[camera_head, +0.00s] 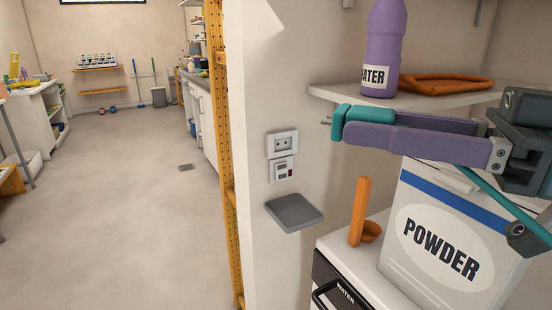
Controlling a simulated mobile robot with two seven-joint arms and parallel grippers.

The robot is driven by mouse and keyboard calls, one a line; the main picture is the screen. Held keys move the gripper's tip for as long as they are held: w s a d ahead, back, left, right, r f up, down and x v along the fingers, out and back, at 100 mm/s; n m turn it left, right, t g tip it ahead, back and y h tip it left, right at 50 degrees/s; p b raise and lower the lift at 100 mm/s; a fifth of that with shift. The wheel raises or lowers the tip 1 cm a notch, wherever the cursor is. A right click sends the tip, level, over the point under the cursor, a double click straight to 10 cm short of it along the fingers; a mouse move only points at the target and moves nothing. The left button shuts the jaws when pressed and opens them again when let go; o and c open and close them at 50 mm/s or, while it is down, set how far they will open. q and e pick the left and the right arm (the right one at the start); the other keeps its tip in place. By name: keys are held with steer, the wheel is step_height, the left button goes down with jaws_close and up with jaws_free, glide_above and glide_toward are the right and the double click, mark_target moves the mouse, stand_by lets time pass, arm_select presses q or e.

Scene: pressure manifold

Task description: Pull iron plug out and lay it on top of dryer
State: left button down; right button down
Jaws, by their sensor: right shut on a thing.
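My right gripper (368,122) reaches in from the right with long purple fingers. It is shut on the teal iron plug (342,124), whose thin metal pins point left past the fingertips. The fingers partly hide the plug. A teal cord (485,187) runs down right below the gripper. The dryer (340,243), a white-topped machine with a dark front panel, is below the gripper and cut off by the frame. My left gripper is not in view.
On the dryer stand a powder box (441,250) and an orange scoop (360,215). A small grey ledge (294,212) juts from the wall below the socket. A purple bottle (386,50) stands on the shelf (345,93). The dryer top's front-left corner is bare.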

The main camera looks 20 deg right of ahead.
steer(key=s+a+r+n+g+y, duration=0.2)
steer(key=s+a+r+g+y, duration=0.1)
steer(key=r, duration=0.2)
steer(key=shift+r+n, duration=0.2)
steer(key=shift+n, duration=0.2)
steer(key=shift+s+d, duration=0.1)
steer(key=shift+s, duration=0.05)
